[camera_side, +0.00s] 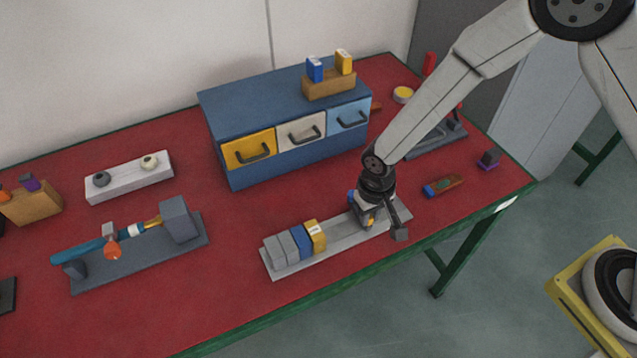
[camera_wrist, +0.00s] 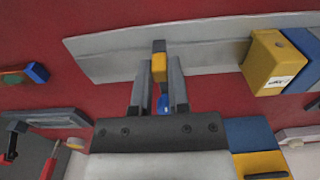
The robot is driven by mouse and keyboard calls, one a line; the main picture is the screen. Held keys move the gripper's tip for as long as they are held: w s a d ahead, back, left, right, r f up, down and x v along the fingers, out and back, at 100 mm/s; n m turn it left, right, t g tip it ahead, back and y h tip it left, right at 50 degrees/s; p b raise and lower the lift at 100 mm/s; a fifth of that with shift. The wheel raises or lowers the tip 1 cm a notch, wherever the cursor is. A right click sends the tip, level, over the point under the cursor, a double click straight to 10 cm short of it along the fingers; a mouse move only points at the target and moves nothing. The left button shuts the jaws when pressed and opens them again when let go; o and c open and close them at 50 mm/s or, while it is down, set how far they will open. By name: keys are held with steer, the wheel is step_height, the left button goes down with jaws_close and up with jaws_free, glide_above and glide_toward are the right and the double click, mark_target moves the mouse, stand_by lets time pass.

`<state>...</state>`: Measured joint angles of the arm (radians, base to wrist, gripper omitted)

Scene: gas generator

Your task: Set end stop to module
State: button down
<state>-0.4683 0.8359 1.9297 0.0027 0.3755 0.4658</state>
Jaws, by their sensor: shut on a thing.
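A grey rail (camera_side: 340,243) lies near the table's front edge. At its left part stand several modules: grey blocks (camera_side: 282,248), a blue module (camera_side: 302,242) and a yellow module (camera_side: 315,236). The yellow module (camera_wrist: 268,62) and blue module (camera_wrist: 300,50) also show in the wrist view. My gripper (camera_side: 370,221) is over the right part of the rail, apart from the yellow module. In the wrist view my gripper (camera_wrist: 159,75) is shut on a small yellow and dark piece, seemingly the end stop (camera_wrist: 159,66). Whether it touches the rail is unclear. Something blue shows between the fingers.
A blue drawer cabinet (camera_side: 262,108) stands behind. Right of the rail lie a small blue, orange and green piece (camera_side: 443,186) and a dark and purple piece (camera_side: 489,160). A grey fixture (camera_side: 140,255) holds a tool at left. Bare rail separates my gripper from the modules.

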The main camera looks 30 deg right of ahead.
steer(key=a, duration=0.4)
steer(key=shift+a, duration=0.25)
steer(key=c, duration=0.6)
jaws_free()
steer(key=shift+r, duration=0.1)
step_height(320, 180, up, 8)
steer(key=shift+c, duration=0.2)
